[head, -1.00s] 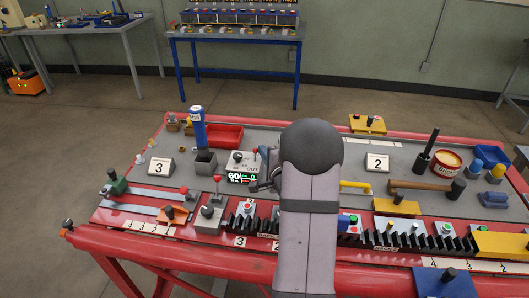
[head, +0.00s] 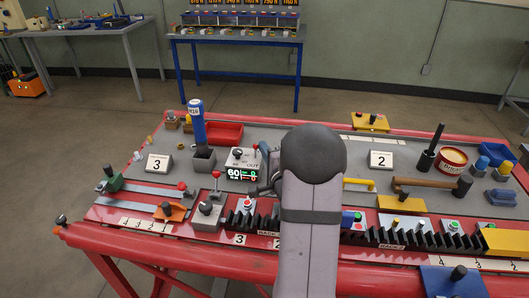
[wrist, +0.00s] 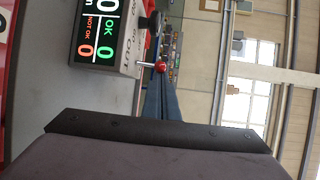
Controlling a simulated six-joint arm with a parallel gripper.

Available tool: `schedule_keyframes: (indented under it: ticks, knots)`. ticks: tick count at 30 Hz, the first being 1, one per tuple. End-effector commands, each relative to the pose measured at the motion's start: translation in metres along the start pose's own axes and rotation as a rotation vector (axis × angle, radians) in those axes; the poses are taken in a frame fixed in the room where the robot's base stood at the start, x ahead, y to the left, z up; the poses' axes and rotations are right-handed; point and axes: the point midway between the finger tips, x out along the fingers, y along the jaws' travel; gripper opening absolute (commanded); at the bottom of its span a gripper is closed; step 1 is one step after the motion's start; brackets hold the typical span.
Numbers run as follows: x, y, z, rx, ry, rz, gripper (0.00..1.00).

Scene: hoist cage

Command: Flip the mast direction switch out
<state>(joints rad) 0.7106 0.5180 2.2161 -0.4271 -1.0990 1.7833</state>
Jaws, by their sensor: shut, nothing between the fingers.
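The switch box (head: 242,174) is a pale box with a lit display, an OUT label and a black knob. A small red-tipped toggle lever (head: 255,147) stands at its back right. In the wrist view the lever (wrist: 160,67) sticks out from the box edge beside the OUT label, clear of the gripper. My gripper (head: 264,184) is just right of the box, partly hidden by my arm. In the wrist view its dark jaw (wrist: 155,134) fills the lower part. It is shut and empty. I cannot tell exactly how the lever is tilted.
Two red-knobbed levers (head: 216,176) (head: 182,187) stand left of the box. A blue-handled tool (head: 197,122) stands upright in a grey holder behind left. A black toothed rack (head: 268,220) runs in front. Grey panel behind the box is partly clear.

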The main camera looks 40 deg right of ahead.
Motion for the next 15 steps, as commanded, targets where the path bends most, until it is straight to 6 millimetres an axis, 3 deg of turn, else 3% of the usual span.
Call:
schedule_keyframes:
  ticks: [15]
  knots:
    - [-0.0068,0.004,0.004,-0.057,-0.002,-0.116,0.0]
